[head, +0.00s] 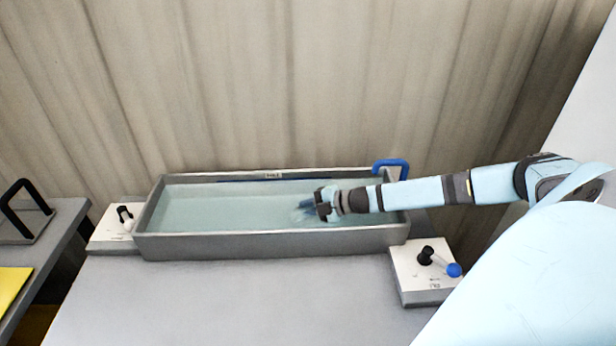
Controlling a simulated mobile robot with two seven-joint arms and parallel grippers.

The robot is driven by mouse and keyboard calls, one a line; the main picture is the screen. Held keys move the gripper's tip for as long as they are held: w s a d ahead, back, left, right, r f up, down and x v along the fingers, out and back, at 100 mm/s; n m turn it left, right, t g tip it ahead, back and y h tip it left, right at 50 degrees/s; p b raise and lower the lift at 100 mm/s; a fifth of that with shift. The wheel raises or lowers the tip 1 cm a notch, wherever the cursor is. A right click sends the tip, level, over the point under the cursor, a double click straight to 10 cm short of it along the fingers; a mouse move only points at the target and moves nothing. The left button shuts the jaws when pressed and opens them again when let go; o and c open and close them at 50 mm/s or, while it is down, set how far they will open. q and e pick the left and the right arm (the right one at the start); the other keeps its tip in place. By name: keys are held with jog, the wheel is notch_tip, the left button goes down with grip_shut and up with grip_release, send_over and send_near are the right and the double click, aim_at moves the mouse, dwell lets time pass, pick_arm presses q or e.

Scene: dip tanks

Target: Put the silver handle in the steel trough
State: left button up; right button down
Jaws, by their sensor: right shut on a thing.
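The steel trough (270,244) is a long grey tank on the table, filled with pale green liquid. My right gripper (315,207) reaches in from the right and is low over the right half of the trough, at the liquid. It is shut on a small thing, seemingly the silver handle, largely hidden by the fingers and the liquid. Ripples and a bluish patch show around the fingertips. I cannot tell how deep the held thing sits. My left gripper is not in view.
A blue hooked handle (391,162) stands at the trough's back right corner. White control boxes with levers flank the trough, one at left (112,229) and one at right (423,282). A side table with a black handle (20,206) and a yellow sheet (13,286) is at far left.

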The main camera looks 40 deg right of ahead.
jog(key=shift+f, duration=0.9)
jog(key=c, duration=1.1)
grip_release()
jog(key=shift+f, duration=0.1)
jog(key=shift+r, duration=0.25)
jog(key=p+v, duration=0.3)
jog(key=v, duration=0.3)
jog(key=shift+s+d+r+p, duration=0.1)
jog(key=shift+s+p, duration=0.1)
jog(key=shift+p, duration=0.15)
jog(key=shift+s+d+r, duration=0.1)
jog(key=shift+s+d, duration=0.2)
jog(key=shift+s, duration=0.1)
